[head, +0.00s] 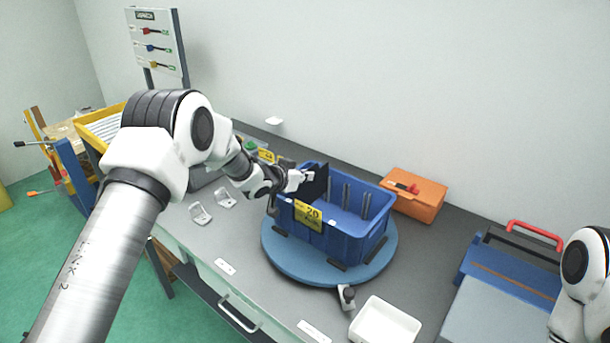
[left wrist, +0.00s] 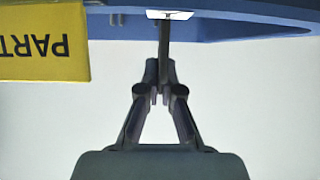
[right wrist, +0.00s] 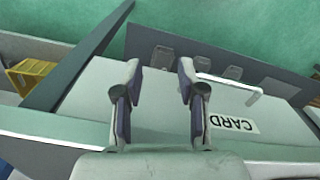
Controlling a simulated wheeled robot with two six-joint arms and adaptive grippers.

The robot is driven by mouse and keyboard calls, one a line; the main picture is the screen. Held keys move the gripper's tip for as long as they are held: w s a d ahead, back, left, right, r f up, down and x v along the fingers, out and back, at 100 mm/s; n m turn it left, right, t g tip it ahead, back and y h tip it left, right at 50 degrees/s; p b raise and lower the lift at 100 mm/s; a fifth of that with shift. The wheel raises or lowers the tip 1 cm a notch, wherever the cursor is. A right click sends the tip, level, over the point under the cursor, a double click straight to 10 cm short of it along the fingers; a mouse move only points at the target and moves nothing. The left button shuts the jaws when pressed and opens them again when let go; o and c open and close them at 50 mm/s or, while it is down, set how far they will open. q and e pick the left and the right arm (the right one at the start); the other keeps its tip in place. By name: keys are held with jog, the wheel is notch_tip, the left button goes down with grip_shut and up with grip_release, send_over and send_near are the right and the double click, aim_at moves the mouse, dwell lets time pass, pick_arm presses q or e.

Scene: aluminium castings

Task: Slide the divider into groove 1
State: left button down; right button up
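The black divider (head: 319,181) stands upright at the left end of the blue bin (head: 352,245), its lower part hidden by the bin wall. Whether it sits in a groove cannot be told. My left gripper (head: 290,182) is at the bin's left side. In the left wrist view my left gripper (left wrist: 164,88) is shut on the divider's thin dark edge (left wrist: 164,42), beside the bin's blue rim (left wrist: 235,18). Dark upright ribs (head: 345,194) show on the bin's inner far wall. My right gripper (right wrist: 158,90) is open and empty in the right wrist view.
The bin stands on a round blue turntable (head: 285,258). A yellow label (head: 307,215) hangs on its front. An orange box (head: 415,195) is behind right, a white tray (head: 385,322) in front, and a blue case (head: 510,265) at right. White brackets (head: 200,213) lie left.

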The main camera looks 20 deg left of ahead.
aim_at(305, 184)
pick_arm(q)
jog(key=shift+f+b, duration=0.95)
jog(key=shift+f, duration=0.55)
jog(key=shift+r, duration=0.15)
jog(key=shift+r+p, duration=3.7)
jog(key=shift+r, duration=0.75)
jog(key=shift+p, duration=0.4)
